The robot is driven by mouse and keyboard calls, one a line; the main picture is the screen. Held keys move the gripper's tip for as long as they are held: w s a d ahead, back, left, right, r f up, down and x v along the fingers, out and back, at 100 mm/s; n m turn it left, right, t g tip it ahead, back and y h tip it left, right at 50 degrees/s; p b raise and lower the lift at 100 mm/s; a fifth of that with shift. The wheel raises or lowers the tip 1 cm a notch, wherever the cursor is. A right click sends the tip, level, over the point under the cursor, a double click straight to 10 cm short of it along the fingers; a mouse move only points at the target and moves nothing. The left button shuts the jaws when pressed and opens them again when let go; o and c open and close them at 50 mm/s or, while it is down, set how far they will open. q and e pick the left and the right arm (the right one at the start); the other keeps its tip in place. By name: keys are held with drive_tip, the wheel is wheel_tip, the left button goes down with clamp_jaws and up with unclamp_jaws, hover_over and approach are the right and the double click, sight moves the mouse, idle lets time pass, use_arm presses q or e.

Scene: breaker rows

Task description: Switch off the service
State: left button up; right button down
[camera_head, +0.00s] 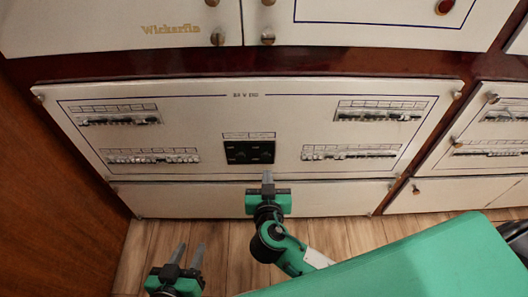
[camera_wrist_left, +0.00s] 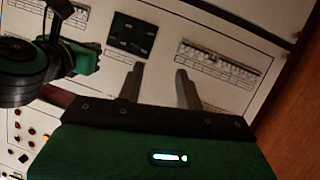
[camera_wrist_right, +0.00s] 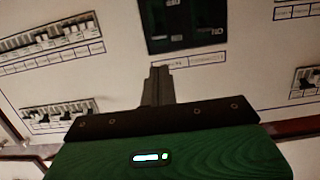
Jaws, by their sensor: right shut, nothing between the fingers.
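A white panel (camera_head: 215,118) with a thin dark border line holds breaker rows at upper left (camera_head: 118,119), upper right (camera_head: 378,115), lower left (camera_head: 152,159) and lower right (camera_head: 350,155). Their labels are too small to read, so I cannot tell which breaker is the service. My left gripper (camera_head: 188,256) is open and empty, low over the floor, pointing toward the panel.
A dark wooden wall (camera_head: 45,190) stands at the left. Another panel with breaker rows (camera_head: 500,130) is at the right. Cabinet doors with round knobs (camera_head: 217,38) are above. The wooden floor (camera_head: 225,240) is clear below. My right gripper shows beside the left wrist camera's fingers.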

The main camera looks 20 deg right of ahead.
drive_tip(key=shift+w, duration=0.1)
approach(266, 147)
drive_tip(key=x, duration=0.5)
drive_tip(key=shift+r+b, duration=0.1)
drive_tip(key=shift+b, duration=0.3)
use_arm(q)
drive_tip(key=shift+w+d+r+t, duration=0.15)
drive_tip(key=shift+d+r+t, duration=0.35)
drive_tip(key=shift+t, duration=0.2)
use_arm(e)
drive_tip(key=shift+w+d, duration=0.15)
drive_tip(key=shift+w, duration=0.4)
use_arm(q)
drive_tip(key=shift+h, duration=0.3)
